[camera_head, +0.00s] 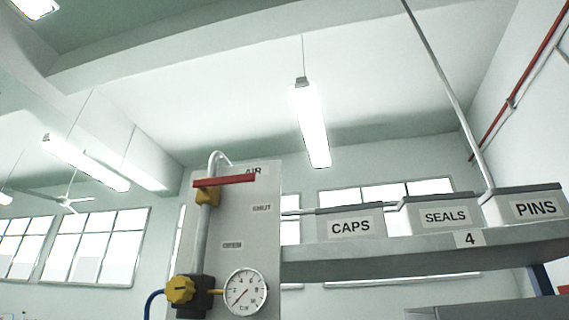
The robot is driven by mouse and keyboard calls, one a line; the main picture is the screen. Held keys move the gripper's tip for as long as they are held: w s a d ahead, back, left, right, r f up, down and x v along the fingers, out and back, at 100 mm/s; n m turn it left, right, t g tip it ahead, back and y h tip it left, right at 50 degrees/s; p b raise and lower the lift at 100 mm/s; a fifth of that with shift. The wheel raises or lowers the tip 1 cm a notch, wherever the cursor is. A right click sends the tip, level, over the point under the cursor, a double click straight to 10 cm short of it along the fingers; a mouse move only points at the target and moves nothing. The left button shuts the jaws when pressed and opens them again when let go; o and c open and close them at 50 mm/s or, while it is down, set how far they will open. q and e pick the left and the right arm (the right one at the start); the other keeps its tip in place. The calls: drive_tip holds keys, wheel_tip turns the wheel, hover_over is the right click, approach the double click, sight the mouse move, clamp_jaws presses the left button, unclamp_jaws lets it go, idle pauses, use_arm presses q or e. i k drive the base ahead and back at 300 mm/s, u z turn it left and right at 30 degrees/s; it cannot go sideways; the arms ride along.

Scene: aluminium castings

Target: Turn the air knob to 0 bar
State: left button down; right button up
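The air knob (180,290) is yellow and sits on the front of a dark regulator body (193,296) at the lower left of the panel (262,225) marked AIR. A round white gauge (245,292) is joined to its right side. A red lever (224,181) lies across the top of the grey pipe (202,240), at a yellow valve body. Neither of my grippers is in view.
A grey shelf (420,257) numbered 4 juts out to the right of the panel. Bins labelled CAPS (350,226), SEALS (445,217) and PINS (534,209) stand on it. A blue hose (152,303) curves left of the knob. The space left of the panel looks clear.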

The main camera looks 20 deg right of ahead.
sight(180, 290)
drive_tip(key=u, duration=0.6)
drive_tip(key=k, duration=0.55)
drive_tip(key=z, duration=1.35)
